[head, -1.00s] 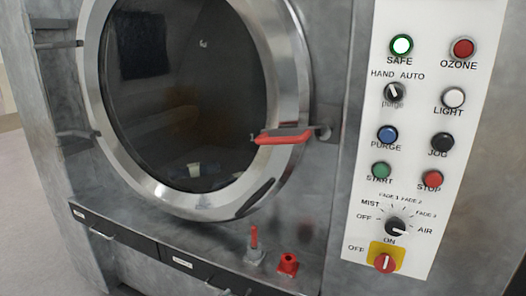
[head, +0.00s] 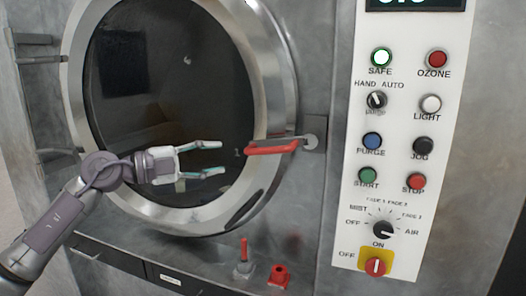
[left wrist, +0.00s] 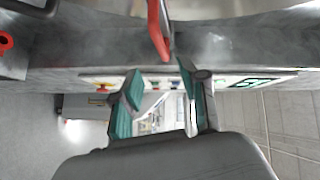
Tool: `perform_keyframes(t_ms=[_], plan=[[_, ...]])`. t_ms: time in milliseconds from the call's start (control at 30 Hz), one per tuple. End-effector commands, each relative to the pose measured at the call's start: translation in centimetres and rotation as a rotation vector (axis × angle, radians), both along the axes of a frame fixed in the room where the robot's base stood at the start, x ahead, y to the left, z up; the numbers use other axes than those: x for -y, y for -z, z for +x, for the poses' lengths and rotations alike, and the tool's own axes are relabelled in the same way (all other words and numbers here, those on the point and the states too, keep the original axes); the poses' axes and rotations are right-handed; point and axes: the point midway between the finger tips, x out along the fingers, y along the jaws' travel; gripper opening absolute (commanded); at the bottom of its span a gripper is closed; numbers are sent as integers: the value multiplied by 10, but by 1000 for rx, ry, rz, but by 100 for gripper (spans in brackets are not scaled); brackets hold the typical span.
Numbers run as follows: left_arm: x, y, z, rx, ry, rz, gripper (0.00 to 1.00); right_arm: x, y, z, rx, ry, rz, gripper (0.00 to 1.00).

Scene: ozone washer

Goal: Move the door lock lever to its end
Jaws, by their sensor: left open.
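The door lock lever (head: 272,148) has a red grip and lies roughly level across the right rim of the round washer door (head: 283,100). Its metal end meets a bracket on the machine front. My left gripper (head: 222,159) is open and empty, in front of the dark door glass, left of the lever's red end and apart from it in the picture. In the left wrist view, the red lever grip (left wrist: 158,32) shows beyond my open fingers (left wrist: 165,95). My right gripper is not seen.
A white control panel (head: 408,130) with buttons and knobs is right of the door. A small red-handled valve (head: 243,256) and a red fitting (head: 279,275) stand on the ledge below. Door hinges (head: 36,95) are at the left.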

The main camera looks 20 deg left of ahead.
Motion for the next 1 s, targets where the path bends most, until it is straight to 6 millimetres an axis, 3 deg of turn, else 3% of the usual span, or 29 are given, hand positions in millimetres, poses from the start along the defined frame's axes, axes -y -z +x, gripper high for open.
perform_keyframes(t_ms=[500, 700, 1000], plan=[[75, -3, 71, 2, 3, -4, 43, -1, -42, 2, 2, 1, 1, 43], [89, 0, 85, 2, 1, -5, 43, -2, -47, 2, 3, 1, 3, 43], [92, 1, 88, 2, 1, -3, 43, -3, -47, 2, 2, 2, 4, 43]])
